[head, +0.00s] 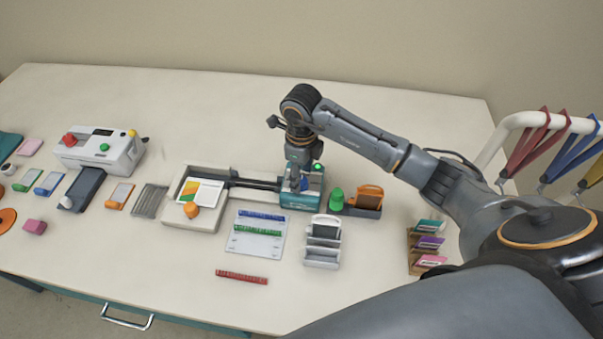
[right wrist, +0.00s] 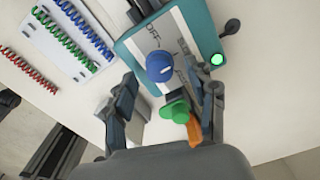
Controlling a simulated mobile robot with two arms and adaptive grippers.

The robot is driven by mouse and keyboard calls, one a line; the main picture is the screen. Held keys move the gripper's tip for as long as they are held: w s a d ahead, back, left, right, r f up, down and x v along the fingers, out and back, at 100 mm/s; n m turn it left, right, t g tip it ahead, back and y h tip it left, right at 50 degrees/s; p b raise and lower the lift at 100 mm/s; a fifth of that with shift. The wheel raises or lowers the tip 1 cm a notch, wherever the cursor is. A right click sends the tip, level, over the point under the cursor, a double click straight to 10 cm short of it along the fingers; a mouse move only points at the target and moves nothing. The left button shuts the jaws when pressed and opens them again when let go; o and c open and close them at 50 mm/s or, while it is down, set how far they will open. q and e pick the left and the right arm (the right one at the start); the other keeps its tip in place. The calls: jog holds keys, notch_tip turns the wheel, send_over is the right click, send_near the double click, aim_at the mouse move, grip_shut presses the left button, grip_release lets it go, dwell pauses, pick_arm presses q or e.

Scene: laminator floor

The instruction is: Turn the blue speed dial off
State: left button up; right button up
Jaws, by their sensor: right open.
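The blue speed dial (right wrist: 160,68) sits on the light top plate of a teal machine (right wrist: 128,47). The plate has the word OFF printed beside the dial. In the head view the teal machine (head: 300,202) stands near the middle of the table, and my right gripper (head: 299,178) is over it, covering most of the dial's surroundings. In the right wrist view my right gripper (right wrist: 171,86) is open, its fingers apart on either side of the view below the dial, with nothing held between them. My left gripper is not in view.
A bright green light (right wrist: 217,59) is on the machine's corner. A green-topped object (head: 336,197) and an orange roll holder (head: 367,197) stand close on the right. A grey rack (head: 323,242) and a sheet with plastic combs (head: 256,234) lie in front.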

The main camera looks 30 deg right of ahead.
jog(key=shift+f, duration=0.6)
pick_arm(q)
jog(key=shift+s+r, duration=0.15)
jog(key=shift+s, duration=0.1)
pick_arm(e)
jog(key=shift+f, duration=0.15)
jog(key=c, duration=1.1)
jog(key=shift+f+n+b, duration=0.1)
jog(key=shift+n+b, duration=0.3)
jog(key=shift+b, duration=0.25)
jog(key=shift+c, duration=0.2)
jog(key=n+b, duration=0.8)
jog(key=b, duration=0.2)
jog(key=shift+f, duration=0.1)
pick_arm(q)
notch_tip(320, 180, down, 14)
jog(key=b, duration=0.2)
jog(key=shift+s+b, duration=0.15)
jog(key=shift+b, duration=0.2)
pick_arm(e)
jog(key=shift+r+n, duration=0.2)
jog(key=shift+n, duration=1.4)
jog(key=o, duration=1.1)
